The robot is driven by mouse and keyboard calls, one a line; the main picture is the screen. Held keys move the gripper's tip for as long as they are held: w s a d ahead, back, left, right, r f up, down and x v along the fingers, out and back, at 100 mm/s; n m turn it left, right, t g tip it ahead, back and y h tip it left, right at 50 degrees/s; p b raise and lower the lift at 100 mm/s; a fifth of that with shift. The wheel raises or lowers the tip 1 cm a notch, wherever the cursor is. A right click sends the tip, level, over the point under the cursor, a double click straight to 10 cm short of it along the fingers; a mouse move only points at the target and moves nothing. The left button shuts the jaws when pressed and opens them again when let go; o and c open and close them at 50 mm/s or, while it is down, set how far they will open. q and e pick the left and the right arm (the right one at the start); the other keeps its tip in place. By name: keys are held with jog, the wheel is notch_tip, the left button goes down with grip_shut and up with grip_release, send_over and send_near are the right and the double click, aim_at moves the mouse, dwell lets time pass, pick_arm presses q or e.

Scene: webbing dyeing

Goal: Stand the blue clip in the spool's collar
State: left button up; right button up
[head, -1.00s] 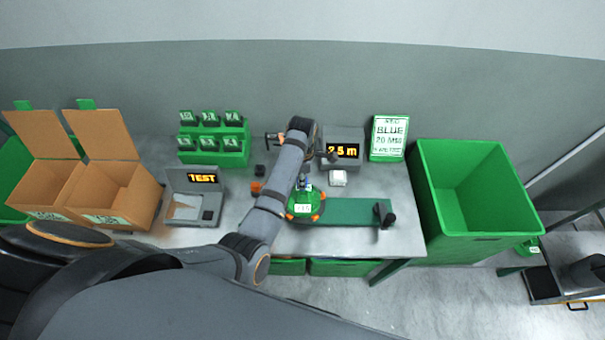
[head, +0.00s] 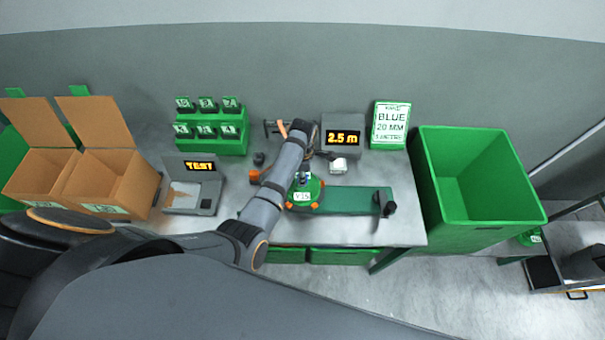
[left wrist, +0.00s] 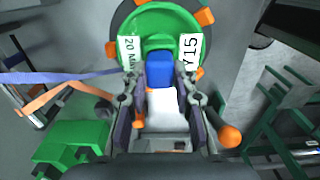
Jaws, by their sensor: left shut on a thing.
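The green spool (head: 304,198), with orange pegs and a Y15 label, sits on the bench. In the left wrist view the spool (left wrist: 190,25) fills the top, with its middle behind the blue clip. My left gripper (left wrist: 160,88) is shut on the blue clip (left wrist: 160,70), which sticks out past the fingertips towards the spool's middle. The clip also shows as a small blue spot over the spool in the head view (head: 305,176). The clip hides the collar, so I cannot tell whether it is inside or just above. My right gripper is not in view.
A green board (head: 350,201) with a dark crank (head: 385,204) lies right of the spool. A display reading 2.5 m (head: 343,137) stands behind. A TEST scale (head: 193,185) stands left, a large green bin (head: 480,215) right. Purple (left wrist: 60,77) and orange (left wrist: 50,98) straps hang nearby.

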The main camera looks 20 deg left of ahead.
pick_arm(q)
jog(key=o, duration=1.1)
notch_tip(320, 180, up, 8)
jog(key=shift+f, duration=0.25)
jog(key=shift+s+f, duration=0.1)
